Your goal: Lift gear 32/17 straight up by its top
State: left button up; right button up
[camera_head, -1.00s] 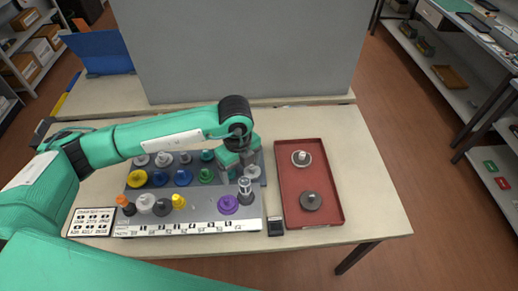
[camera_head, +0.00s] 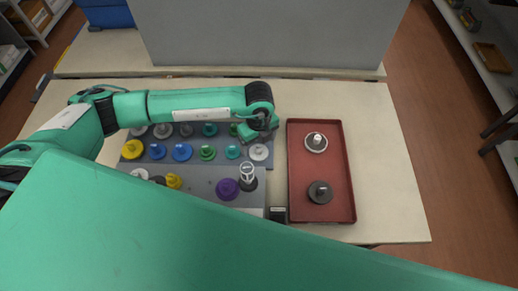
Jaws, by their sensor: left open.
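I cannot read any marking that tells which gear is 32/17. Several colored gears with upright hubs stand in rows on a grey rack (camera_head: 206,181). A white gear (camera_head: 259,152) sits at the right end of a row. My left gripper (camera_head: 257,135) is open just behind and above that white gear, and I see nothing between its fingers. A teal gear (camera_head: 232,152) is to the left of the white one. A purple gear (camera_head: 227,189) and a grey piece with a clear top (camera_head: 247,176) are nearer the front. My right gripper is not in view.
A red tray (camera_head: 301,174) right of the rack holds a light grey gear (camera_head: 316,142) and a dark gear (camera_head: 320,192). A small dark box (camera_head: 278,214) is at the rack's front right. A grey panel (camera_head: 260,35) stands behind. My green arm part hides the front.

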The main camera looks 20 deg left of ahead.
aim_at(258, 148)
pick_arm(q)
jog(key=shift+f, duration=0.45)
jog(key=shift+a+f+p, duration=0.1)
jog(key=shift+f+p, duration=0.3)
jog(key=shift+p, duration=0.2)
jog(key=f, duration=0.1)
jog(key=f+p, duration=0.1)
jog(key=f, duration=0.1)
jog(key=shift+w+f, duration=0.15)
jog(key=shift+w, duration=0.15)
jog(key=shift+a+f, duration=0.1)
jog(key=shift+f, duration=0.35)
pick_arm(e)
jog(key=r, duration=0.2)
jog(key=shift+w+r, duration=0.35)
pick_arm(q)
jog(key=c, duration=1.1)
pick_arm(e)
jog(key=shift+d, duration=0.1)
